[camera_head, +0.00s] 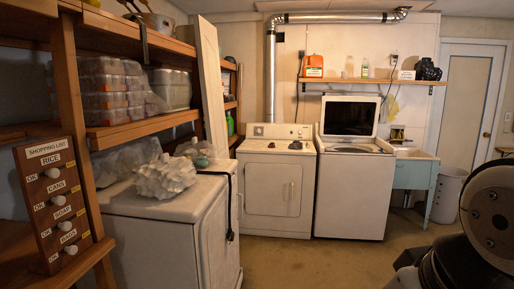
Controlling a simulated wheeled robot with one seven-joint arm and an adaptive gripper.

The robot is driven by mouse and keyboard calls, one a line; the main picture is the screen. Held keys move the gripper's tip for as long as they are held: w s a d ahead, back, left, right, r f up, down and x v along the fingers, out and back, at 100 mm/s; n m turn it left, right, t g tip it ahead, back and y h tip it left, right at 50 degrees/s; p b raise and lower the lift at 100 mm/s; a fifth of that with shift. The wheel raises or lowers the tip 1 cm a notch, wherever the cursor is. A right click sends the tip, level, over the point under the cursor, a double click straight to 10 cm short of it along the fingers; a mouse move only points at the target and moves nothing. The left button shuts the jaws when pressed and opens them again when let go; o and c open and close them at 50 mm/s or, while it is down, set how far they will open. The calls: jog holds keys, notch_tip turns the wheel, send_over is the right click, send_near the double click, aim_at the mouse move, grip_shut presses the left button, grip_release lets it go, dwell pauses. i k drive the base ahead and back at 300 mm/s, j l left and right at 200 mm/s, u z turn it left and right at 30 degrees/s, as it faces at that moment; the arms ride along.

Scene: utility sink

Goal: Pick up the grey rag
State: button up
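I cannot make out a clear grey rag. Two small dark items, one at the left (271,145) and one at the right (295,145), lie on top of the white dryer (265,195) by the back wall; they are too small to identify. A dark rounded part of my own arm fills the lower right corner. My gripper's fingers do not show.
An open-lidded white washer (350,195) stands right of the dryer, beside a blue-sided utility sink (411,174) and a white bin (449,193). A white appliance (160,245) bearing a coral-like lump (165,177) stands front left. The middle floor is clear.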

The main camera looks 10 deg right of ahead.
aim_at(296, 145)
jog(key=i+z, duration=0.1)
jog(key=z, duration=0.3)
jog(key=i, duration=5.35)
jog(key=i+l+u, duration=0.1)
jog(key=i+u, duration=0.2)
jog(key=i, duration=0.35)
